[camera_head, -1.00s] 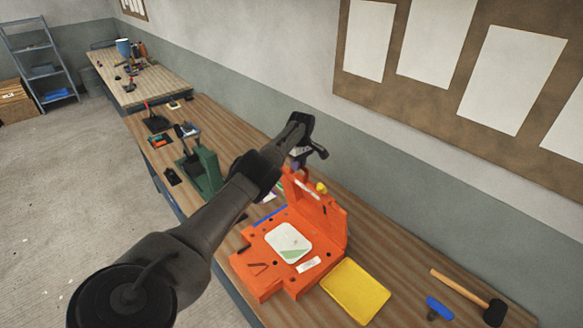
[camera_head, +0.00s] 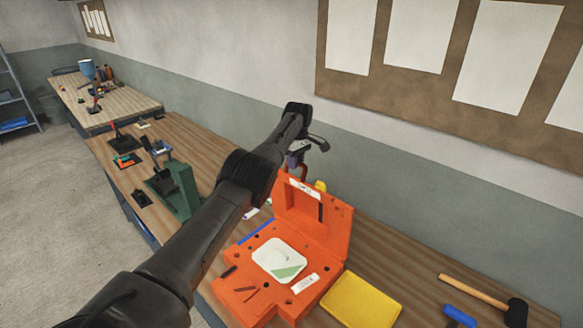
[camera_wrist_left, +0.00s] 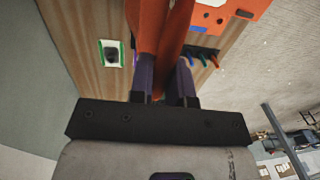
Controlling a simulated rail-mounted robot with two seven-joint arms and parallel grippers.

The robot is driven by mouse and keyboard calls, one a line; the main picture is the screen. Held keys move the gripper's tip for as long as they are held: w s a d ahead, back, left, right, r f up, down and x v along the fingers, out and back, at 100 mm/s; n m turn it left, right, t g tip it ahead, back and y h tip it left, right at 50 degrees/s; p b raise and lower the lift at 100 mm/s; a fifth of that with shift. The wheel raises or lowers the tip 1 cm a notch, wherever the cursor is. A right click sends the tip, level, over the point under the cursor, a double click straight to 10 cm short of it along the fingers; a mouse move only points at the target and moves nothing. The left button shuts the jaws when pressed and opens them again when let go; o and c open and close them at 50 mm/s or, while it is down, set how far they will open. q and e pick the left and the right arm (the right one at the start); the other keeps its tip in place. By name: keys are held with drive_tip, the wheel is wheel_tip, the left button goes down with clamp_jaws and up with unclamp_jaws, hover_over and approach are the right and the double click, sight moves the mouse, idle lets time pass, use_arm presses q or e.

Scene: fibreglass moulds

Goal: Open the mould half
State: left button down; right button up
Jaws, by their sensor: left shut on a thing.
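The orange mould lies open on the bench. Its lower half (camera_head: 235,285) is flat, with a white panel (camera_head: 279,260) in its recess. Its hinged upper half (camera_head: 325,228) stands raised at the back, tilted up from the lower half. My left gripper (camera_head: 299,160) is at the top left edge of the upper half, its fingers partly hidden by my arm. In the left wrist view the fingers (camera_wrist_left: 167,80) are shut on an orange part of the mould half (camera_wrist_left: 160,25). My right gripper is not in view.
A yellow tray (camera_head: 361,300) lies right of the mould. A black-headed mallet (camera_head: 470,292) and a blue tool (camera_head: 459,315) lie farther right. A green press (camera_head: 183,190) stands to the left. The wall with pinned sheets rises behind the bench.

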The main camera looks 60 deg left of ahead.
use_arm(q)
drive_tip(key=shift+w+d+r, duration=0.1)
drive_tip(key=shift+r, duration=0.1)
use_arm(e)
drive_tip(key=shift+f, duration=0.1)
use_arm(q)
drive_tip(key=c, duration=1.1)
unclamp_jaws()
drive_tip(key=shift+w, duration=0.1)
